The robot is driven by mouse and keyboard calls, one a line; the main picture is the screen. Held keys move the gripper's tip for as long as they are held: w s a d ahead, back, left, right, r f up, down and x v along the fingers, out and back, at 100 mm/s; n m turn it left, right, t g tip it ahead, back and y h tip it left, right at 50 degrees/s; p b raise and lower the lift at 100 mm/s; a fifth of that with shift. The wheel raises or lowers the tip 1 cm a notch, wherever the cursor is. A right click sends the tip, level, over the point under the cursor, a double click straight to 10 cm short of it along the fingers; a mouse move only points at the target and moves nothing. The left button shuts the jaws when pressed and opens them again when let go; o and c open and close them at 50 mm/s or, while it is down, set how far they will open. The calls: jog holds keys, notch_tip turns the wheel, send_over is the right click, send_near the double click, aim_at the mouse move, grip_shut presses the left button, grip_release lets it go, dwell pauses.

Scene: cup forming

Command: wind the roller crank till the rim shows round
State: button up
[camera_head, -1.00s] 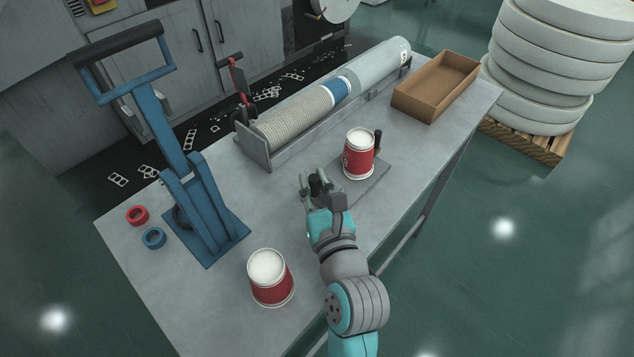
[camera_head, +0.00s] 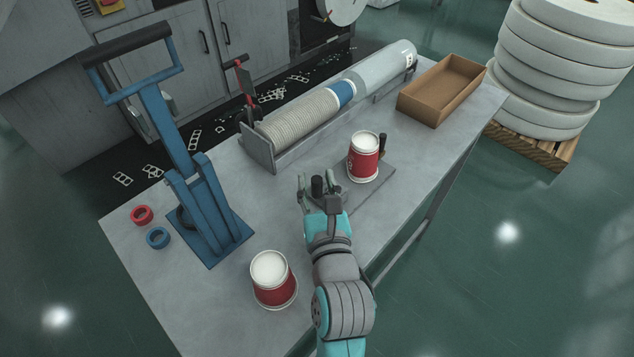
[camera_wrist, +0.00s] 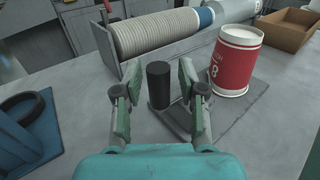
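A red and white cup (camera_head: 363,158) stands upright on a grey plate (camera_head: 378,186) on the bench. A thin black upright piece (camera_head: 382,143) shows just behind the cup. A black upright knob (camera_head: 317,186), which looks like the crank's handle, stands left of the cup; it also shows in the wrist view (camera_wrist: 159,84). My gripper (camera_head: 318,192) is open around the knob, one finger on each side, with gaps visible in the wrist view (camera_wrist: 158,95). The crank's arm below the knob is mostly hidden. The cup's rim is too small to judge.
A second red cup (camera_head: 272,280) stands near the front edge. A cup-stack trough (camera_head: 300,125) and cardboard box (camera_head: 440,90) lie behind. Bare bench lies between press and plate.

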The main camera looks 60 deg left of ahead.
jog(key=shift+d, duration=0.15)
jog(key=v, duration=1.1)
jog(key=shift+s+d, duration=0.15)
jog(key=shift+d, duration=0.25)
